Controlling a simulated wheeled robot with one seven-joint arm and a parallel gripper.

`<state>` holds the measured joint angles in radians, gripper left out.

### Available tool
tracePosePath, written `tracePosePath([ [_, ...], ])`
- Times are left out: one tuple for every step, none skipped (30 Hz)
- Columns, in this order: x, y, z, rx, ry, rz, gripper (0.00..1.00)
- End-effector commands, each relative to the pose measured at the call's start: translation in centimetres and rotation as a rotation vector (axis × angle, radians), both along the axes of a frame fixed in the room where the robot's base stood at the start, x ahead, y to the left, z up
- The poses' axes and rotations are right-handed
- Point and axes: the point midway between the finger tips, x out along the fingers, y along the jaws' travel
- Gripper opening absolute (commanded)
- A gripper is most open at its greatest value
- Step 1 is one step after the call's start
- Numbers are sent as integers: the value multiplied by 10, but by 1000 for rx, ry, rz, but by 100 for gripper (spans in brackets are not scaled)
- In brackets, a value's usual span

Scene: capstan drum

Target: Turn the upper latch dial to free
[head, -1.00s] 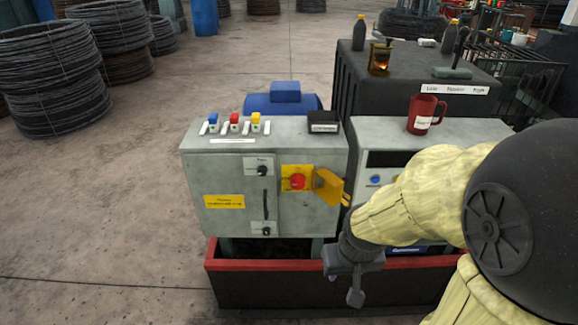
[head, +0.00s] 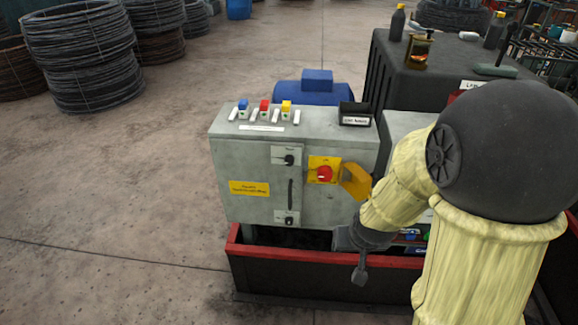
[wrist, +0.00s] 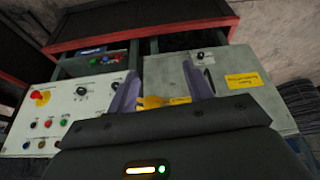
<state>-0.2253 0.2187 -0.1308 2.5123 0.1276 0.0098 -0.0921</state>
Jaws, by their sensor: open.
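The grey latch box stands left of centre in the head view. On its front are the upper latch dial (head: 289,160), a dark knob on a pale plate, a vertical black handle (head: 290,192) below it, and the lower latch dial (head: 289,220). The wrist view shows the box upside down; the lower dial (wrist: 200,57) is visible there and the upper dial is hidden behind my gripper. The dial lettering is too small to read. My gripper (wrist: 160,82) is open, its two fingers apart over the box's edge and the yellow flap (wrist: 152,102), holding nothing.
A red stop button (head: 324,174) on a yellow plate sits right of the upper dial, with the yellow flap (head: 355,181) standing out beside it. A red-rimmed trough (head: 300,257) runs below. A second panel (wrist: 88,112) shows in the wrist view. Floor left of the box is clear.

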Motion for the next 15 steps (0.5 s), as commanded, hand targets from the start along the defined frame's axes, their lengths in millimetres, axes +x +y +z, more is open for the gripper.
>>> tracePosePath([
  [14, 10, -13, -22, -32, 24, 51],
  [23, 15, -19, -36, -60, 34, 51],
  [34, 20, -26, -58, -99, 49, 51],
  [42, 24, -31, -78, -129, 57, 51],
  [50, 27, -35, -99, -160, 70, 51],
  [60, 33, -41, -131, -202, 88, 51],
  [67, 36, -45, -157, -235, 100, 51],
  [74, 40, -49, -184, -269, 116, 51],
  [83, 45, -53, -223, -316, 137, 51],
  [89, 49, -55, -254, -354, 156, 51],
  [95, 53, -57, -286, -392, 174, 51],
  [102, 59, -58, -330, -446, 202, 51],
  [107, 64, -59, -363, -487, 224, 51],
  [112, 69, -59, -399, -531, 248, 51],
  [118, 77, -57, -447, -592, 282, 51],
])
